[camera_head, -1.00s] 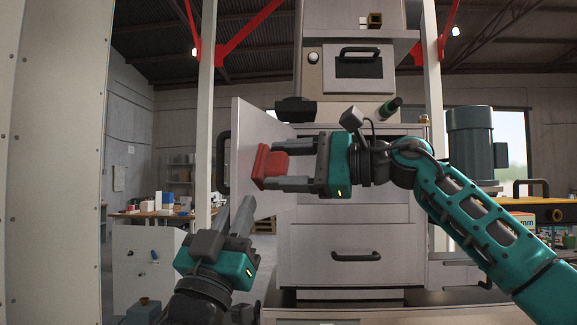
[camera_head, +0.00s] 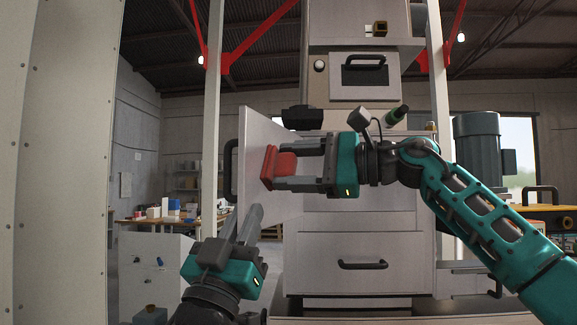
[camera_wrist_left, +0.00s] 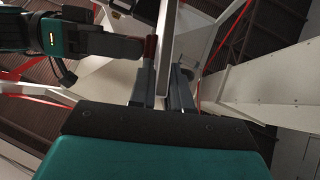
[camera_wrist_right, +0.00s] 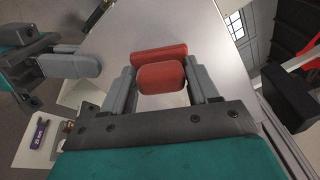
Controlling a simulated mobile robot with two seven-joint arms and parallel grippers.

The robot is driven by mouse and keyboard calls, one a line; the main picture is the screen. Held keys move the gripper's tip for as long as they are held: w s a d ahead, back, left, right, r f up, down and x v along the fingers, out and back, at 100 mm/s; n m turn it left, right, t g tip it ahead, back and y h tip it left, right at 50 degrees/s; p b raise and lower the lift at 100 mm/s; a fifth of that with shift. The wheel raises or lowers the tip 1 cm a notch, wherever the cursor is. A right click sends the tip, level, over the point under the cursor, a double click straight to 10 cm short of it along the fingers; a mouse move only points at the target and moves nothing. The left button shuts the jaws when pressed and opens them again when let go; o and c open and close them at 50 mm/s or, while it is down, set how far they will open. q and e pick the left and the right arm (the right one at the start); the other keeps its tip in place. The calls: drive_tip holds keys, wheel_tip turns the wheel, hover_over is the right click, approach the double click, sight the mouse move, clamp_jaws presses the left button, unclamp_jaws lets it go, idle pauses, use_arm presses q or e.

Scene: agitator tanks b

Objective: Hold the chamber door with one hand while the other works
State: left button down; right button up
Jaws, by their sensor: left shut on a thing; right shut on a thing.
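The chamber door (camera_head: 258,135) is a pale flat panel standing open on the left of the machine, with a dark handle (camera_head: 229,170) at its left side. My left gripper (camera_head: 255,214) is shut on the door's lower edge; in the left wrist view its fingers (camera_wrist_left: 163,85) lie on both sides of the panel. My right gripper (camera_head: 279,167) is shut on a red block (camera_head: 283,164) with a wider red plate at its front. In the right wrist view the red block (camera_wrist_right: 161,76) is held against or very near the door face; exact contact is unclear.
The machine body (camera_head: 345,230) with drawers and dark handles stands behind my right arm. A pale post (camera_head: 213,120) stands left of the door. A cluttered bench (camera_head: 168,214) is at the back left, a large grey motor (camera_head: 478,145) at right.

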use_arm(q)
drive_tip(key=shift+r, duration=0.25)
use_arm(e)
drive_tip(key=shift+w+d, duration=0.15)
drive_tip(key=shift+w, duration=0.4)
use_arm(q)
drive_tip(key=shift+d, duration=0.1)
use_arm(e)
drive_tip(key=shift+s+a, duration=0.25)
drive_tip(key=shift+s, duration=0.4)
drive_tip(key=shift+s+a, duration=0.2)
drive_tip(key=shift+s, duration=0.4)
drive_tip(key=shift+s+a, duration=0.25)
drive_tip(key=shift+s, duration=0.4)
drive_tip(key=shift+s+d, duration=0.15)
drive_tip(key=shift+d, duration=0.35)
drive_tip(key=shift+v, duration=2.5)
drive_tip(key=shift+d, duration=0.1)
